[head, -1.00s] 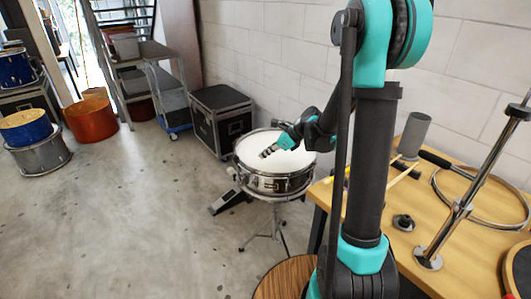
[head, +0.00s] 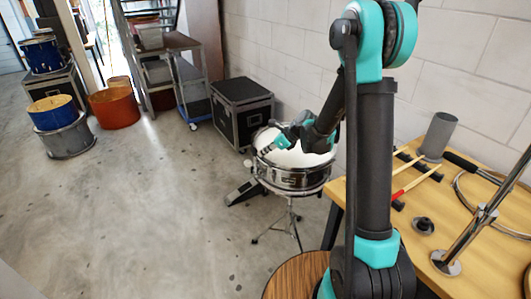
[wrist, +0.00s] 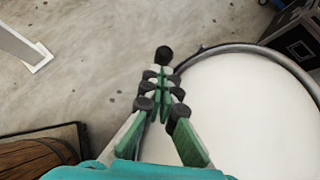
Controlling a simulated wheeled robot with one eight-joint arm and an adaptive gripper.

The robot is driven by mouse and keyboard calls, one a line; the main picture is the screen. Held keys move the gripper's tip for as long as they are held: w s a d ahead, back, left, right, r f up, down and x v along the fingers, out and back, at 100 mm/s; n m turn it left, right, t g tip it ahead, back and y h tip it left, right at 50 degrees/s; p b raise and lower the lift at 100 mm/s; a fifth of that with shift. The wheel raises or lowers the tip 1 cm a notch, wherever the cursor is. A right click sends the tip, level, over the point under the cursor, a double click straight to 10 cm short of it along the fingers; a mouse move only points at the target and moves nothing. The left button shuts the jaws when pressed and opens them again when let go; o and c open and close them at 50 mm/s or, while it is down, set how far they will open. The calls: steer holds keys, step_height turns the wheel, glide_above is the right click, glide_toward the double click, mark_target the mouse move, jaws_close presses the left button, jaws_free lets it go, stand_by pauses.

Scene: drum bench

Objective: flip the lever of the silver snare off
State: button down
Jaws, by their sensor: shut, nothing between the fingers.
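The silver snare (head: 290,180) stands on a tripod stand, with a white head and a shiny metal shell. In the wrist view its white head (wrist: 250,115) fills the right side. My gripper (head: 267,150) is shut and empty at the drum's left rim. In the wrist view the fingertips (wrist: 163,78) are together, just outside the rim. A dark round knob (wrist: 163,54) shows just beyond them, possibly the lever's end; I cannot tell whether they touch it. The rest of the lever is not clearly visible.
A black case (head: 243,112) stands behind the drum, and a black pedal (head: 243,191) lies on the floor to its left. A wooden table (head: 405,222) with sticks and a grey cylinder (head: 438,136) is at the right. The floor at left is open.

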steer(key=w+a+g, duration=0.1)
steer(key=w+a+h, duration=0.1)
steer(key=w+g+h, duration=0.1)
steer(key=w, duration=0.1)
steer(key=shift+a+r+m+g, duration=0.15)
steer(key=shift+a+m+g, duration=0.15)
steer(key=shift+a+m, duration=0.1)
steer(key=shift+w+a+g+h, duration=0.3)
steer(key=shift+w+g+h, duration=0.1)
steer(key=shift+w, duration=0.15)
steer(key=shift+s, duration=0.1)
steer(key=shift+s+d+f, duration=0.25)
steer(key=shift+s+d, duration=0.2)
steer(key=shift+s, duration=0.1)
